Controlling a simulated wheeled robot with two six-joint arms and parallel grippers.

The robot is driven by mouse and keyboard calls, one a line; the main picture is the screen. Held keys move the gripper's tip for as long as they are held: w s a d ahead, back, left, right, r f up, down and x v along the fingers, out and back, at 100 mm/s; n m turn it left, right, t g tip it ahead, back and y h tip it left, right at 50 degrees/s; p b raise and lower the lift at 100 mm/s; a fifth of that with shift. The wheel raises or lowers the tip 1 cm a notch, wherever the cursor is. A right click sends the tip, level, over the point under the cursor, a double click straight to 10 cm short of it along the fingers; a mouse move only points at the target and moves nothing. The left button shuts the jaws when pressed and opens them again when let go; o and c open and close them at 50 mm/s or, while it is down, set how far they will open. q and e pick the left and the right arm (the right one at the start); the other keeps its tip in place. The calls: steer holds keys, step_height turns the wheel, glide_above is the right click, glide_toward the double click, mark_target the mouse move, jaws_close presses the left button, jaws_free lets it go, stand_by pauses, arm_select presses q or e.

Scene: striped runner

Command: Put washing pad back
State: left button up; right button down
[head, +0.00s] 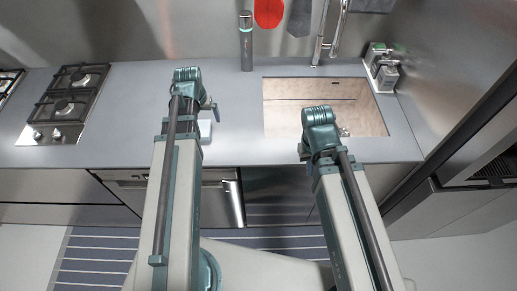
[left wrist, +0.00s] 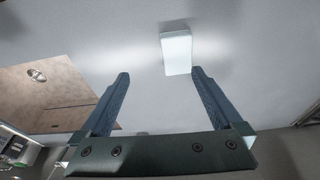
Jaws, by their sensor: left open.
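The washing pad (left wrist: 177,53) is a pale, white block lying on the grey countertop in the left wrist view. In the head view it shows partly at the counter's front (head: 205,129), beside my left arm, which covers some of it. My left gripper (left wrist: 158,82) is open and empty, with the pad beyond its fingertips and apart from them. In the head view that gripper (head: 210,105) is mostly hidden by its arm. My right gripper (head: 343,131) is over the sink, mostly hidden behind its arm, so its jaws are unclear.
The sink (head: 283,118) is right of the pad, with a tap (head: 321,46) behind it. A small rack with bottles (head: 384,68) stands at the back right corner. A dark cylinder (head: 246,42) stands at the back. A gas hob (head: 68,98) is at left. Countertop around the pad is clear.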

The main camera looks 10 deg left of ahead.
arm_select(q)
steer(key=s+d+m+g, duration=0.1)
steer(key=s+d, duration=0.3)
steer(key=d, duration=0.4)
steer(key=s+d+m+g, duration=0.1)
steer(key=s+d+m, duration=0.2)
steer(key=d, duration=0.6)
steer(key=s+d+m+g, duration=0.1)
steer(key=s+d, duration=0.4)
steer(key=d, duration=0.4)
steer(key=shift+s+f+m+y, duration=0.2)
steer(key=shift+s+m+y, duration=0.15)
steer(key=shift+m+y, duration=0.05)
steer(key=shift+d, duration=0.1)
step_height(320, 180, down, 4)
steer(key=b, duration=0.4)
steer(key=shift+f, duration=0.25)
